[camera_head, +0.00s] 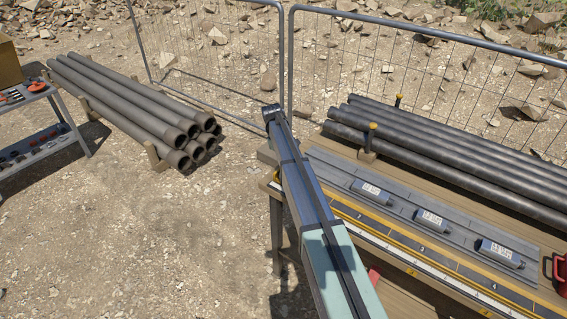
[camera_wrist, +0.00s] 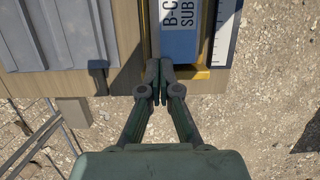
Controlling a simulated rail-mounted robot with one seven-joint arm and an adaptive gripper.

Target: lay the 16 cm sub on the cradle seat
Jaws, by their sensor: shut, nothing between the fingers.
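Three grey-blue subs with white labels lie in a row on the grey tray: a left one (camera_head: 372,191), a middle one (camera_head: 431,219) and a right one (camera_head: 500,252). Their labels are too small to read, so I cannot tell which is 16 cm. In the wrist view my gripper (camera_wrist: 159,82) is shut and empty, with its fingertips at the near end of a blue surface (camera_wrist: 179,45) labelled "B-C SUB". I cannot tell whether this is a sub or a marked panel. A yellow edge (camera_wrist: 203,73) borders it. I cannot make out the cradle seat for certain. My arm hides the gripper in the head view.
Long dark pipes (camera_head: 450,155) lie along the back of the wooden bench. A numbered yellow-edged strip (camera_head: 420,250) runs along its front. Rusty pipes (camera_head: 130,105) lie on the ground at left, near a tool cart (camera_head: 40,125). Wire fencing (camera_head: 420,60) stands behind.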

